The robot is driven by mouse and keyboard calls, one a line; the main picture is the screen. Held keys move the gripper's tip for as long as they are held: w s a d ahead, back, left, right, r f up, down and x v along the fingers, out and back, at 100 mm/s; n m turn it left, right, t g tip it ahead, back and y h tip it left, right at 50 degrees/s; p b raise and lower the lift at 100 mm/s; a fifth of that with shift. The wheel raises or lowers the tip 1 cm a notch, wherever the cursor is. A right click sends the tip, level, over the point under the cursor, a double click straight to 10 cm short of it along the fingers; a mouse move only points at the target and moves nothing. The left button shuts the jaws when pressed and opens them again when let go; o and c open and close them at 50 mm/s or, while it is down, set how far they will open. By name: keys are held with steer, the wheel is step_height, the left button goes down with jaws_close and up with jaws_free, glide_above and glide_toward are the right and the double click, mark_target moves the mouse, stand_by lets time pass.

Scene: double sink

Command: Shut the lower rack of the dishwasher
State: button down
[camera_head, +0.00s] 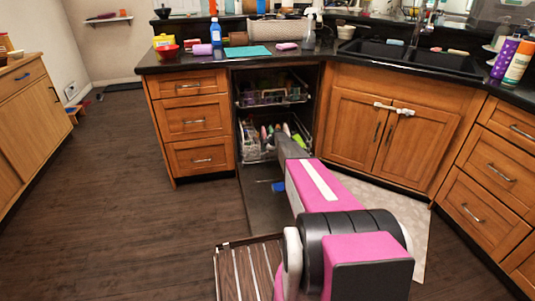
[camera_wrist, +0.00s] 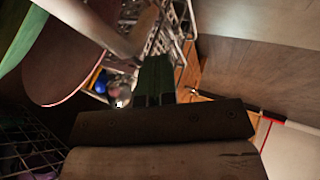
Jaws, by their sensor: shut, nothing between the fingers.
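The dishwasher stands open between the cabinets, with its dark door (camera_head: 268,208) lowered in front. Its wire lower rack (camera_head: 250,152) holds several dishes and sits at the opening; how far it is out is hard to tell. My gripper (camera_head: 280,140) is shut and empty, at the right part of the lower rack; my arm hides some of that side. In the wrist view, the closed fingers (camera_wrist: 155,68) point among rack wires (camera_wrist: 172,22) and dishes. A large pink-rimmed plate (camera_wrist: 62,72) is close on the left. I cannot tell whether the fingers touch the rack.
The upper rack (camera_head: 272,96) sits above the lower one and holds items. A small blue thing (camera_head: 278,186) lies low by the door. Drawers (camera_head: 190,122) flank the opening on the left, and the sink cabinet (camera_head: 375,125) on the right. The floor at left (camera_head: 120,190) is clear.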

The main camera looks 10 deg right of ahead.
steer(key=w, duration=1.4)
steer(key=shift+w, duration=0.2)
steer(key=shift+w, duration=0.1)
